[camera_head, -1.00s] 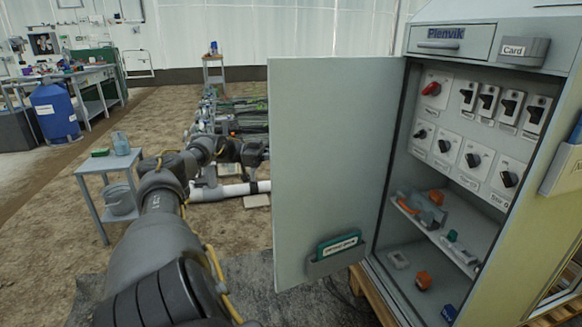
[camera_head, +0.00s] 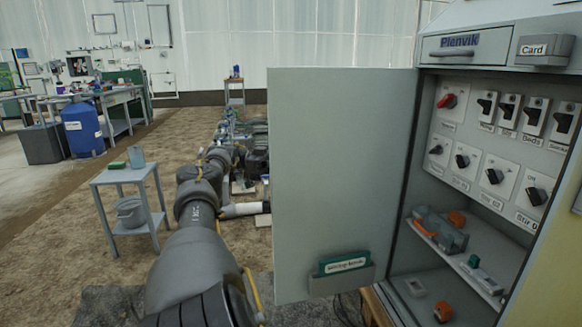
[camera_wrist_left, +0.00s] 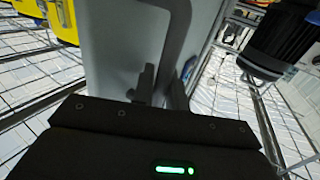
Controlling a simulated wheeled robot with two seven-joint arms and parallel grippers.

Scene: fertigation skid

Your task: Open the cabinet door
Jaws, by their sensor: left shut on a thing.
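The cabinet door (camera_head: 340,170) stands open, a flat pale grey panel hinged on the left side of the cabinet (camera_head: 455,240), with its inner face toward me. A green booklet sits in a pocket (camera_head: 342,280) low on it. My left arm reaches up along the door's left side, and its gripper is hidden behind the door in the head view. In the left wrist view my left gripper (camera_wrist_left: 162,87) is shut on the grey door handle (camera_wrist_left: 184,42), beside the door's outer face (camera_wrist_left: 125,40). My right gripper is out of view.
Inside the cabinet are several switches, a red knob (camera_head: 447,101) and a shelf with grey and orange parts. A drawer (camera_head: 460,46) is above. A small grey table (camera_head: 125,175) with a bucket stands at the left. Open floor lies between them and the benches.

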